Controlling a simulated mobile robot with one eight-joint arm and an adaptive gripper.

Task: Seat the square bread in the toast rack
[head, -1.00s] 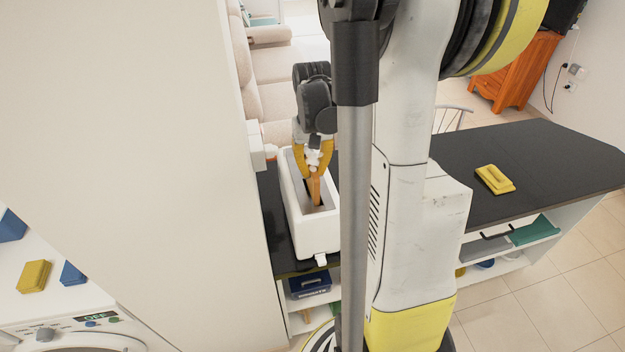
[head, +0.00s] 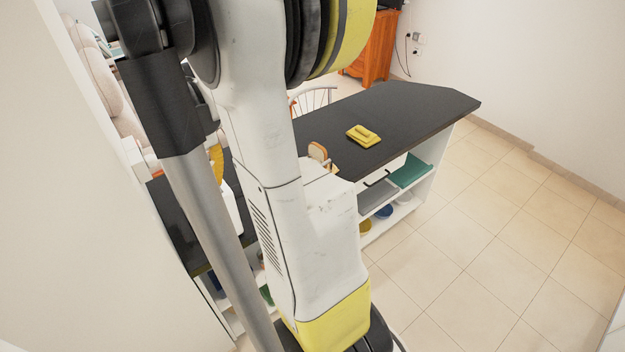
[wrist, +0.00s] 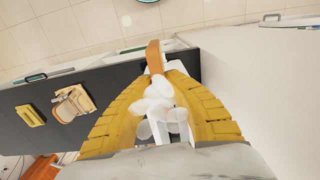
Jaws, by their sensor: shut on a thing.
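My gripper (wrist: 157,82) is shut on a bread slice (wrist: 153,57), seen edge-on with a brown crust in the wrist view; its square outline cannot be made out. The white toaster (wrist: 178,50) shows just beyond and beside the slice; whether the slice is clear of its slot I cannot tell. In the head view a yellow finger of my gripper (head: 216,163) shows beside my arm, and the held slice is hidden. A tan rack-like holder (wrist: 76,101) with a bread slice in it stands on the dark counter; that slice (head: 317,152) also shows in the head view.
A yellow block (head: 363,136) lies on the dark counter (head: 410,110), beyond the rack. Shelves under the counter hold a teal tray (head: 410,171) and bowls. A pale wall or panel stands close on the left. Tiled floor is free at the right.

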